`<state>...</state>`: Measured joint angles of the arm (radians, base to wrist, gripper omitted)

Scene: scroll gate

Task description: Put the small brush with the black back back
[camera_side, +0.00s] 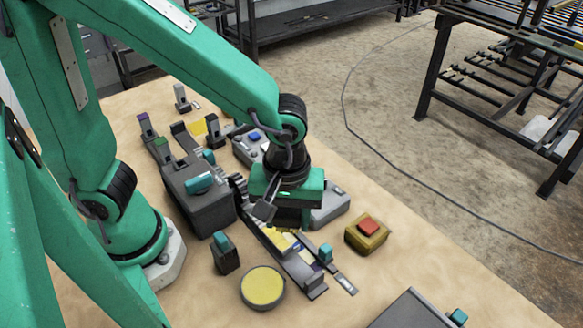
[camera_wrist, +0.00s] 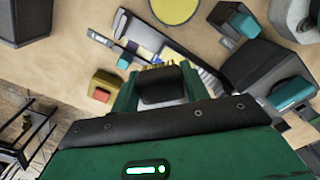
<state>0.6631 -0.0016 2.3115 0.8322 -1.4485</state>
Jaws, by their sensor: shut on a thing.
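My gripper (camera_wrist: 160,85) is shut on the small brush with the black back (camera_wrist: 162,88). In the wrist view the black back sits between the green fingers, and a few yellowish bristle tips show beyond it. In the side view my gripper (camera_side: 268,208) hangs over the back end of a long dark tray (camera_side: 307,274), and a dark block at its fingers looks like the brush. The tray also shows in the wrist view (camera_wrist: 180,55). It holds yellow, white and purple pieces. My gripper hides part of the tray, and I cannot tell whether the brush touches it.
A yellow box with a red button (camera_side: 367,235) stands right of the tray. A round yellow disc (camera_side: 262,287) and a dark teal-topped block (camera_side: 224,254) stand left and in front. A larger dark box (camera_side: 200,198) is close on the left. A grey box (camera_side: 410,312) is at front right.

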